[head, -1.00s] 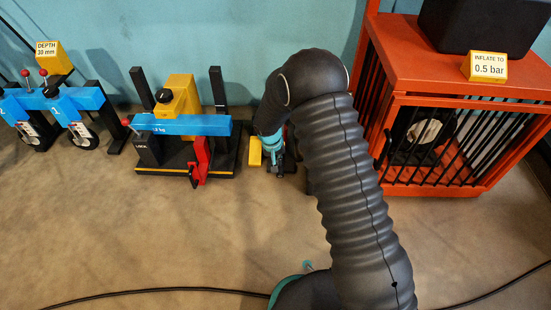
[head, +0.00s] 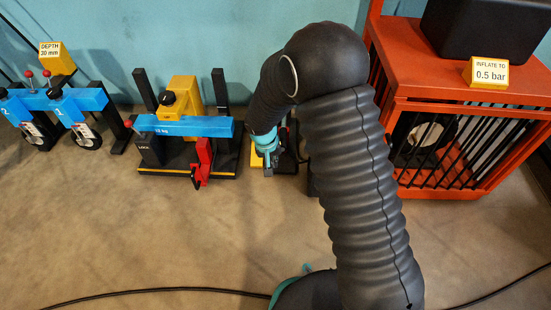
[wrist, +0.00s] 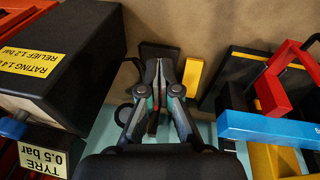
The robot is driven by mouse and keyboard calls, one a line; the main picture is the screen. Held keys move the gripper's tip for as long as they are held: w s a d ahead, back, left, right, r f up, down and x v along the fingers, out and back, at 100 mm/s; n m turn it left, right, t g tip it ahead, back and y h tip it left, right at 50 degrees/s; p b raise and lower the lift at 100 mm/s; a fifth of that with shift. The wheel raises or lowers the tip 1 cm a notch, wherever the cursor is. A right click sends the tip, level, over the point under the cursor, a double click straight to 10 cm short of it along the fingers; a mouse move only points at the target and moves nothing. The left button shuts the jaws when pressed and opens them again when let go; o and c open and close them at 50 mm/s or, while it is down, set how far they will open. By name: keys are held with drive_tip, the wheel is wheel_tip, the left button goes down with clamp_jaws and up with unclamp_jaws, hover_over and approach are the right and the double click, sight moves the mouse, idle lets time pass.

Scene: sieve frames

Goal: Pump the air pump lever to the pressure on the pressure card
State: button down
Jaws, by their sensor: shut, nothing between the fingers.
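My gripper (head: 268,160) points down over the air pump's low black base (head: 288,160), at the cage's left. In the wrist view my gripper (wrist: 158,66) has its fingertips together with nothing between them. A black block (wrist: 160,50) and a yellow block (wrist: 192,75) lie beyond the tips. The pump lever is mostly hidden by my gripper and arm; I cannot tell whether the fingers touch it.
The orange cage (head: 415,36) stands close on the right. A blue-beamed fixture (head: 185,127) with a red handle (head: 203,160) stands close on the left. The wrist view shows a dark box with a rating label (wrist: 30,62) and a "TYRE 0.5 bar" card (wrist: 42,159). Floor in front is clear except a cable.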

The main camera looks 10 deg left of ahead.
drive_tip(key=shift+s+a+r, duration=0.1)
drive_tip(key=shift+s+r, duration=0.8)
drive_tip(key=shift+s, duration=0.15)
idle(0.6)
